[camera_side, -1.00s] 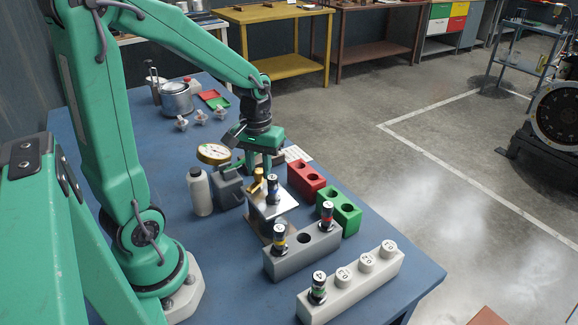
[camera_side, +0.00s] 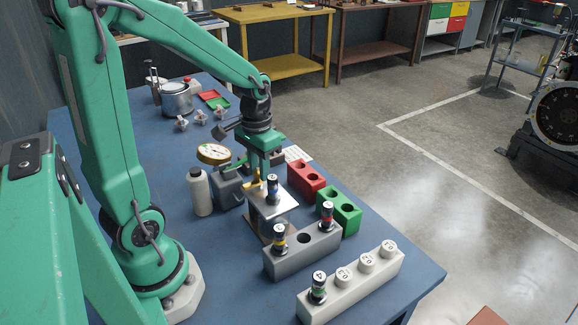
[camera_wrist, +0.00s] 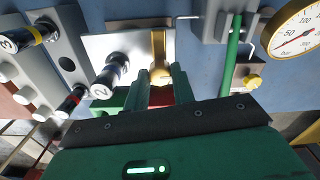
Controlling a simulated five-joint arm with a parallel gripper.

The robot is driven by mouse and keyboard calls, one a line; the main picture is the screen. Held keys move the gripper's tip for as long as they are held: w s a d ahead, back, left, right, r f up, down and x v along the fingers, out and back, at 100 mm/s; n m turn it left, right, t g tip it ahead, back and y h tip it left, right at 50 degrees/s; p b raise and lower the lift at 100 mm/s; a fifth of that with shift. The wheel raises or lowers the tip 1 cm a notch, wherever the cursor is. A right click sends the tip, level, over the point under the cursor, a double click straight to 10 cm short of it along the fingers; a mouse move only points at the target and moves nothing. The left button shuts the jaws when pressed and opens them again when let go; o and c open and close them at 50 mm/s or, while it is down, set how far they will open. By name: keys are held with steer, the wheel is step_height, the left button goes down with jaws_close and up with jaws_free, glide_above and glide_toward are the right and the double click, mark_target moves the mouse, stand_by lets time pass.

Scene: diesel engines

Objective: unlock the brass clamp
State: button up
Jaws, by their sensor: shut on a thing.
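The brass clamp (camera_wrist: 158,48) is a small gold-coloured lever on the bright metal plate (camera_wrist: 115,48) of the test stand. In the side view the clamp (camera_side: 251,185) is partly hidden by my gripper. My gripper (camera_wrist: 161,76) has its two green fingers shut on the clamp's rounded end; the gripper (camera_side: 262,174) also shows over the stand in the side view. A dark injector marked 2 (camera_wrist: 108,76) stands in the plate beside the clamp, close to my fingers; it has a blue band in the side view (camera_side: 272,188).
A dial gauge (camera_side: 213,153) and a white bottle (camera_side: 199,193) stand left of the stand. A grey block (camera_side: 314,247) holds two injectors, and a white numbered block (camera_side: 343,287) is in front. Red (camera_side: 306,178) and green (camera_side: 346,212) blocks stand on the right.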

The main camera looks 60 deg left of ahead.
steer(key=o, duration=1)
steer(key=shift+r, duration=0.1)
steer(key=shift+r, duration=3.85)
steer(key=shift+d, duration=0.1)
steer(key=shift+s+d+r+t, duration=0.25)
steer(key=shift+d+r+t, duration=0.1)
steer(key=shift+d, duration=0.1)
steer(key=s+d+r+m+t, duration=0.2)
steer(key=s+d+t, duration=0.3)
steer(key=d, duration=0.3)
steer(key=shift+v, duration=0.85)
